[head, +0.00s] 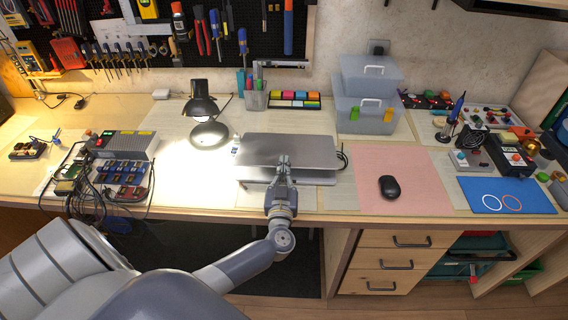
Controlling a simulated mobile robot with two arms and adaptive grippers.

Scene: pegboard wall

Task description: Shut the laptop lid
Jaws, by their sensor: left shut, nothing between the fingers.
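The grey laptop (312,151) is on the workbench near its front edge, in the middle of the head view. The plain outer face of its lid shows, tilted down low over the base. A thin strip of the base (318,181) shows below the lid's front edge, so the lid looks not quite flat on it. My left gripper (284,160) is shut and empty, its fingertips over the front middle of the lid. I cannot tell if they touch it. My right gripper is out of view.
A desk lamp (204,118) stands left of the laptop. A black mouse (389,187) lies on a pink mat (425,165) to the right. Clear storage boxes (368,100) and sticky notes (294,99) are behind. Electronics with cables (123,145) fill the left side.

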